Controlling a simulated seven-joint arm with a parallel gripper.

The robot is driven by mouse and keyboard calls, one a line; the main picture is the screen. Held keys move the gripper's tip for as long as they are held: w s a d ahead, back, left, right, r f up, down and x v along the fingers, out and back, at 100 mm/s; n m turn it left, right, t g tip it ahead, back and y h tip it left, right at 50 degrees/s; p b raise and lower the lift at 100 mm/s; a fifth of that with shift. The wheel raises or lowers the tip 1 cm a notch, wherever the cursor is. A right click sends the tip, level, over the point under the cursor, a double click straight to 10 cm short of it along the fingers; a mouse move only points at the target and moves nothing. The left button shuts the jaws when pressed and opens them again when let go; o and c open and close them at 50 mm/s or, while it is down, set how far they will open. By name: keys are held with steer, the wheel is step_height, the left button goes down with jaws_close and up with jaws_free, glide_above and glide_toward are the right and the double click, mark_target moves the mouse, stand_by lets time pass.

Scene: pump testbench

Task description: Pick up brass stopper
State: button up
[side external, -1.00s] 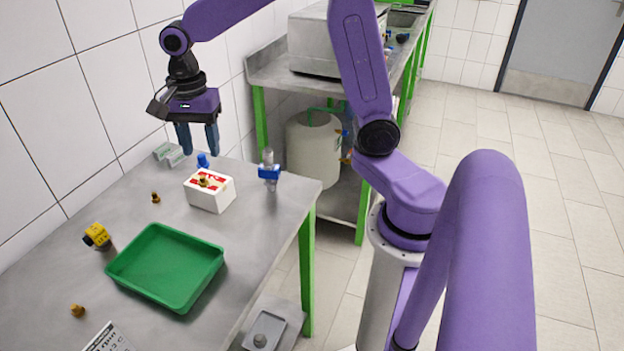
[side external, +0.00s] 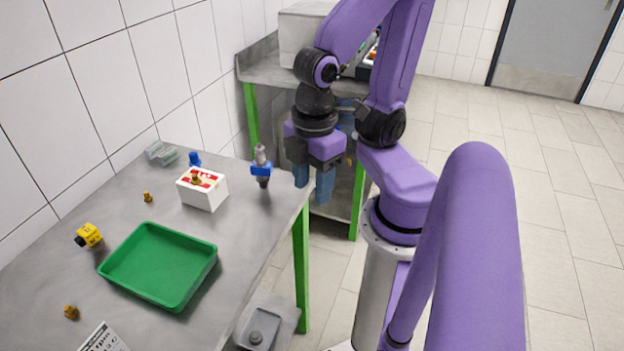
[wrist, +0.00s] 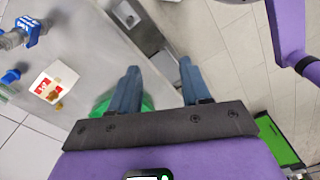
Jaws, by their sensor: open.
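Several small brass pieces are in the side view, and I cannot tell which is the stopper. One brass piece (side external: 196,180) rests on top of a white and red box (side external: 204,193). A second brass piece (side external: 147,197) stands on the table left of the box. A third brass piece (side external: 71,312) is at the front left. My gripper (side external: 313,183) is open and empty, pointing down beyond the table's right edge, apart from all of them. In the wrist view, its fingers (wrist: 159,68) are spread, with a brass piece (wrist: 59,106) by the box at left.
A green tray (side external: 160,264) sits mid-table. A yellow and black part (side external: 89,235) lies left of it. A blue and grey fitting (side external: 261,168) stands near the right edge. A blue piece (side external: 195,159) and a clear container (side external: 161,153) are at the back. A printed sheet (side external: 104,338) lies in front.

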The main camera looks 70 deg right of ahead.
steer(key=shift+o, duration=0.6)
